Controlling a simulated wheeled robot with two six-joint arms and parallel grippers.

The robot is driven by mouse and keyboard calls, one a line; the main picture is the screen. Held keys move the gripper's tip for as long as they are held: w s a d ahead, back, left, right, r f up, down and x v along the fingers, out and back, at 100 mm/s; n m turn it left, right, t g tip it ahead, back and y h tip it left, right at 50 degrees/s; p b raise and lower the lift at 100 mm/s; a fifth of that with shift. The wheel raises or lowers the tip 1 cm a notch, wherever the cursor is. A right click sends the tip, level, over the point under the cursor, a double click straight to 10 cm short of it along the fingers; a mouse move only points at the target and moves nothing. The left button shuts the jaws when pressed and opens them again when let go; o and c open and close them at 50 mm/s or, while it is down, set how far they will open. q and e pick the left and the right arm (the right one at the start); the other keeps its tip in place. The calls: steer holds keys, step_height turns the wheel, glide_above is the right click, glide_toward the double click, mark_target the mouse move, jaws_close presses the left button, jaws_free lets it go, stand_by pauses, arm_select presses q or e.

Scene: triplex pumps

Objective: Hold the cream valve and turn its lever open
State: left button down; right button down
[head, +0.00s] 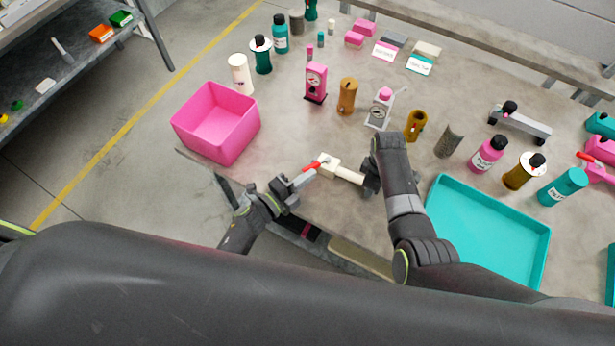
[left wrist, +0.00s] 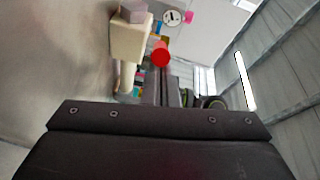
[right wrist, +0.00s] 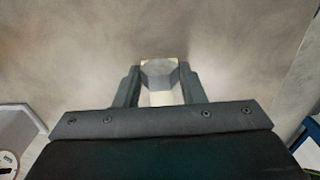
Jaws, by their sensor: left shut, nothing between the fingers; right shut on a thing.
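The cream valve (head: 328,163) is held above the front of the table, its pale pipe end (head: 350,175) running right into my right gripper (head: 364,179). In the right wrist view my right gripper (right wrist: 160,80) is shut on the valve's pale end (right wrist: 160,97). The red lever (head: 311,167) sticks out at the valve's left. My left gripper (head: 303,181) is shut and empty, its tips close to the lever; contact cannot be told. The left wrist view shows the cream valve (left wrist: 130,40) and the round red lever end (left wrist: 160,53) just ahead of the fingers.
A pink bin (head: 215,125) stands left on the table (head: 290,130), and a teal tray (head: 490,235) lies at the right, beside my right arm. Bottles and a pink pump (head: 316,82) stand farther back. The table's front edge is below the valve.

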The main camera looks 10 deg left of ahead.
arm_select(q)
steer(key=shift+w+a+m+g+h, duration=0.15)
steer(key=shift+a+m+g+h, duration=0.05)
steer(key=shift+m+g+h, duration=0.1)
steer(key=shift+w+a+m+g+h, duration=0.55)
steer(key=shift+m+g+h, duration=0.3)
steer(key=shift+g, duration=0.15)
steer(key=shift+w+a+m+g+h, duration=0.55)
steer(key=shift+m+g+h, duration=0.3)
steer(key=shift+g, duration=0.15)
steer(key=shift+w+a, duration=0.5)
steer(key=shift+w, duration=0.3)
steer(key=shift+w+a, duration=0.2)
steer(key=shift+w, duration=0.65)
steer(key=shift+w+a, duration=0.2)
steer(key=shift+w, duration=0.65)
arm_select(e)
steer(key=shift+s, duration=0.1)
arm_select(q)
steer(key=shift+r, duration=0.15)
step_height(320, 180, up, 10)
steer(key=shift+f, duration=0.2)
